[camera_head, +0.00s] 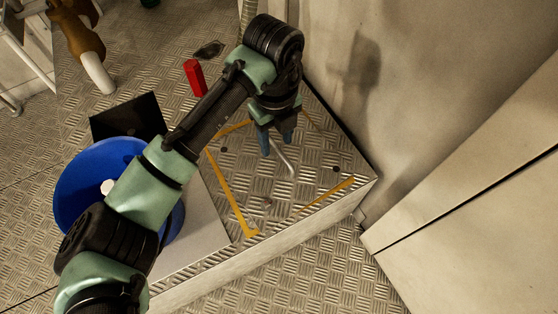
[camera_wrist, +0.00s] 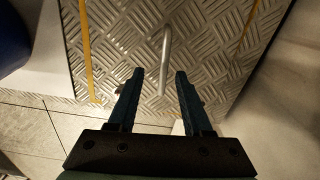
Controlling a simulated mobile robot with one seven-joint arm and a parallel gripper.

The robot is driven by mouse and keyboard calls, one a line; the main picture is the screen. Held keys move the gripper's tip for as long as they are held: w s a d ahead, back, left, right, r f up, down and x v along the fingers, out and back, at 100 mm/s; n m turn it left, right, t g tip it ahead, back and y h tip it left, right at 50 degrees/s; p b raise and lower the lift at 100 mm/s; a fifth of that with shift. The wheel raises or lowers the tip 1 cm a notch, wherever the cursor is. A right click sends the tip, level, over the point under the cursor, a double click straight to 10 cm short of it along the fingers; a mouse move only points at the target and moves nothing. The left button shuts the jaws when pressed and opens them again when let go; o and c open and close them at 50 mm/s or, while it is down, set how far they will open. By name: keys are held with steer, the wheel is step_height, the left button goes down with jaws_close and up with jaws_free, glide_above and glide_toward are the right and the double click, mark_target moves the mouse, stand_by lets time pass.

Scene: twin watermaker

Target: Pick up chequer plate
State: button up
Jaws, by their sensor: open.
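The chequer plate (camera_head: 315,165) is a patterned metal panel on top of a raised box, with yellow strips near its edges. A thin bent metal handle (camera_head: 284,160) stands on it. My gripper (camera_head: 277,146) points down over the plate, by the handle, open and empty. In the wrist view, the plate (camera_wrist: 205,45) fills the upper middle and the handle (camera_wrist: 165,55) appears between the two open fingers of my gripper (camera_wrist: 159,72). I cannot tell how far the fingertips are above the plate. My arm hides part of the plate's left side in the head view.
A yellow strip (camera_head: 231,195) runs along the left side. A blue round object (camera_head: 85,178) and a black panel (camera_head: 128,117) are at left. A red block (camera_head: 195,77) stands behind. A wall (camera_head: 375,80) rises close on the right. Chequered floor (camera_head: 310,270) is clear in front.

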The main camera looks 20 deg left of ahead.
mark_target(279, 150)
steer(key=shift+w+d+f+b, duration=0.1)
steer(key=shift+w+f+b, duration=0.05)
steer(key=shift+f+b, duration=1.2)
steer(key=shift+w+d+f+b, duration=0.1)
steer(key=shift+f+b, duration=1.15)
steer(key=shift+b, duration=0.05)
steer(key=shift+r, duration=0.1)
steer(key=shift+c, duration=0.3)
jaws_close()
